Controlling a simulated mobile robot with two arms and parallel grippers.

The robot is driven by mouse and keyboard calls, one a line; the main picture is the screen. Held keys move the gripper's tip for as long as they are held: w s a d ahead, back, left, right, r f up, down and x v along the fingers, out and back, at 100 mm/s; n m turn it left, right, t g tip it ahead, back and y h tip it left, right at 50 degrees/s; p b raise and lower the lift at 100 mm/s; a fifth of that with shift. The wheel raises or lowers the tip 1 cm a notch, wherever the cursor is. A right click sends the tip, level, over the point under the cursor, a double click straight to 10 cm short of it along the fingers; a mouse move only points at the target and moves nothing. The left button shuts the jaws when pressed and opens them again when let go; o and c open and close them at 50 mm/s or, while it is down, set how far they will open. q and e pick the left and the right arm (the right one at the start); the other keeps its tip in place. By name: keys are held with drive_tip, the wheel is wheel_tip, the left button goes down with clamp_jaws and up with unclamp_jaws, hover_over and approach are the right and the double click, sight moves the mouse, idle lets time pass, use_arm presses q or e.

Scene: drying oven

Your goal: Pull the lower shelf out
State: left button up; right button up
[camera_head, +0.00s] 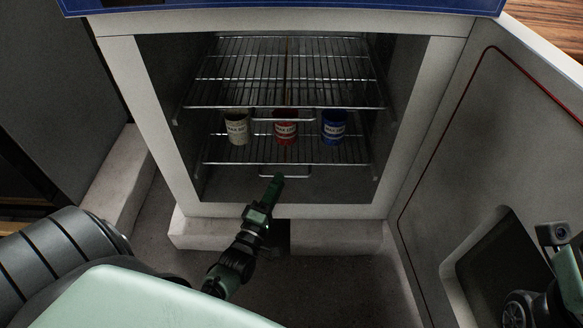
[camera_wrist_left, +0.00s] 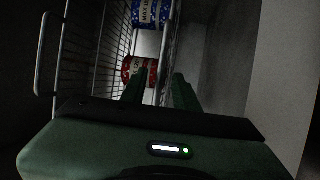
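The lower shelf (camera_head: 225,162) is a wire rack inside the open oven, with a loop handle (camera_head: 297,175) at its front. A white can (camera_head: 237,132), a red can (camera_head: 286,130) and a blue can (camera_head: 333,130) stand on it. My left gripper (camera_head: 278,179) is at this handle, coming from below. In the left wrist view its two fingers (camera_wrist_left: 160,92) are apart, on either side of the edge-on lower shelf (camera_wrist_left: 169,45). Contact with the handle cannot be told. Part of my right arm shows at the lower right; its fingertips do not show.
The upper shelf (camera_head: 285,75) sits above with its own handle (camera_head: 283,120), also at left in the left wrist view (camera_wrist_left: 42,60). The oven door (camera_head: 470,150) stands open at the right. The floor before the oven is clear apart from my arm.

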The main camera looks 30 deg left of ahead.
use_arm(q)
drive_tip(key=b+x, duration=0.2)
drive_tip(key=x, duration=0.4)
drive_tip(key=shift+w, duration=0.15)
drive_tip(key=shift+c, duration=0.3)
clamp_jaws()
